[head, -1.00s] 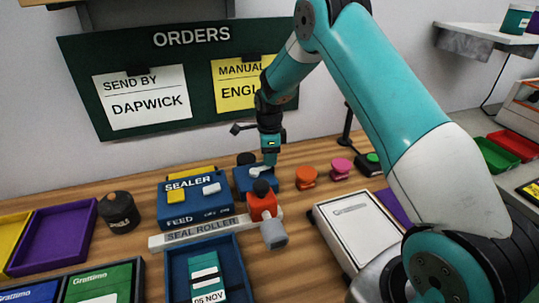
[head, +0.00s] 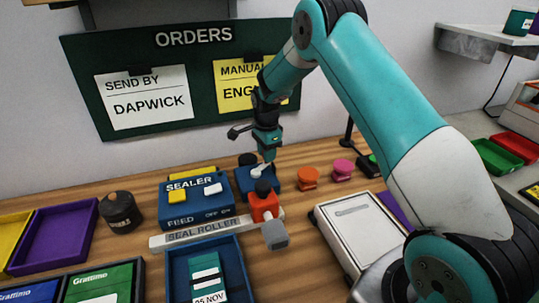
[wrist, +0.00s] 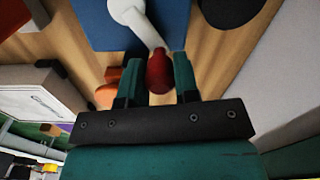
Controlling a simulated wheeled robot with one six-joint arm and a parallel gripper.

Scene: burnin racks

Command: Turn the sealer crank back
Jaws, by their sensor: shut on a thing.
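The sealer (head: 196,213) is a blue machine on the wooden bench, with a yellow and a white key on its top. A smaller blue block (head: 243,184) stands to its right and carries the pale crank arm (head: 260,171). In the wrist view the crank arm (wrist: 136,20) runs from the blue block (wrist: 95,22) to a dark red knob (wrist: 159,74). My gripper (head: 268,156) points down over the block. In the wrist view my gripper (wrist: 159,78) is shut on the knob, with one finger on each side. In the head view the knob is hidden.
An orange-red block with a black knob (head: 264,206) stands in front, by the seal roller strip (head: 200,232). Orange (head: 308,178) and pink (head: 342,170) stamp-like pieces stand to the right. A dark jar (head: 120,210) is left of the sealer. A white box (head: 360,235) lies front right.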

